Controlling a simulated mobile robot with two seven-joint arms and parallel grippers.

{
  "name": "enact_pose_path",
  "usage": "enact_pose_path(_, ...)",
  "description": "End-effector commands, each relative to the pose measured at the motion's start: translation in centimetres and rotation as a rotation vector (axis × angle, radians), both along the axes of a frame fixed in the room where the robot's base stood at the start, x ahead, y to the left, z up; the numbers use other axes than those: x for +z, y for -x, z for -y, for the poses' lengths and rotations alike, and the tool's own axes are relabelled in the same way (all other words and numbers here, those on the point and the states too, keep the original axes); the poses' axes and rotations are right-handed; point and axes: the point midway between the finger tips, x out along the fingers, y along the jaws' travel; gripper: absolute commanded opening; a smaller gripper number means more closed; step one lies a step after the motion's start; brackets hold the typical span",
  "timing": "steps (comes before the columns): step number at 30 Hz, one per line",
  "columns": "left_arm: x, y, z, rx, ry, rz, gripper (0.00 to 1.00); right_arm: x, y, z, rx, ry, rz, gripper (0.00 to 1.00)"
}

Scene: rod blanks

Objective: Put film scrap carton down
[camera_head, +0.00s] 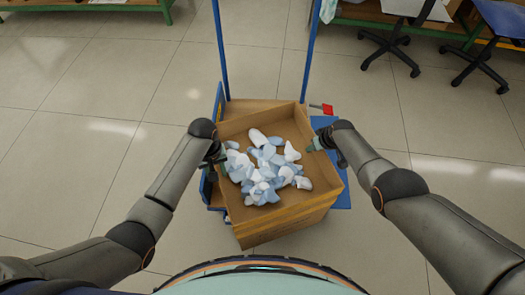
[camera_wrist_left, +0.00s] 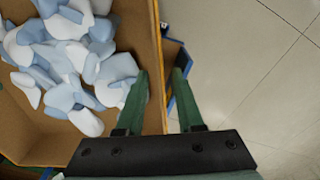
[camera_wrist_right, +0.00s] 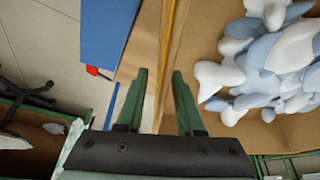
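The film scrap carton (camera_head: 290,215) is an open brown box with a yellow band, full of white and pale blue film scraps (camera_head: 265,172). It stands over a blue trolley, slightly turned to it; its underside is hidden. My left gripper (camera_head: 222,155) is at the left wall. In the left wrist view its green fingers (camera_wrist_left: 161,72) straddle the carton wall (camera_wrist_left: 156,30), with a gap on the outer side. My right gripper (camera_head: 313,145) is at the right wall. In the right wrist view its fingers (camera_wrist_right: 160,74) straddle that wall (camera_wrist_right: 150,40), also with a gap outside. Both look open.
The blue trolley (camera_head: 342,198) has two tall posts (camera_head: 308,50) behind the carton, and a red piece (camera_head: 327,108) at its right. Office chairs (camera_head: 390,40) and green-framed benches stand at the back. The tiled floor on the left is clear.

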Motion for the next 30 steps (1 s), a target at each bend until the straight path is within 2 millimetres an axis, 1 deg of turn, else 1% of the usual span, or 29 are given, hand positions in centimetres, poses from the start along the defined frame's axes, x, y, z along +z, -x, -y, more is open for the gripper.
enact_pose_path(1,1.1,-0.1,0.0,0.000,0.001,0.005,0.36,0.0,0.0,0.0,0.000,0.000,0.000,0.36)
enact_pose_path(9,6.6,-0.1,0.0,0.001,0.001,0.005,0.36,0.0,0.0,0.0,0.000,0.000,0.000,0.36)
enact_pose_path(13,8.4,-0.1,0.0,0.001,0.000,0.002,0.36,0.0,0.0,0.0,0.000,0.000,0.000,0.36)
enact_pose_path(18,9.6,0.0,0.0,0.001,0.000,0.001,0.36,0.0,0.0,0.0,0.000,0.000,0.000,0.36)
enact_pose_path(25,9.7,0.0,0.0,0.001,0.000,0.000,0.36,0.4,0.1,0.1,-0.001,-0.001,0.001,0.36)
enact_pose_path(30,9.7,0.0,0.0,0.000,0.000,0.000,0.36,1.1,0.3,0.3,-0.002,-0.001,0.002,0.36)
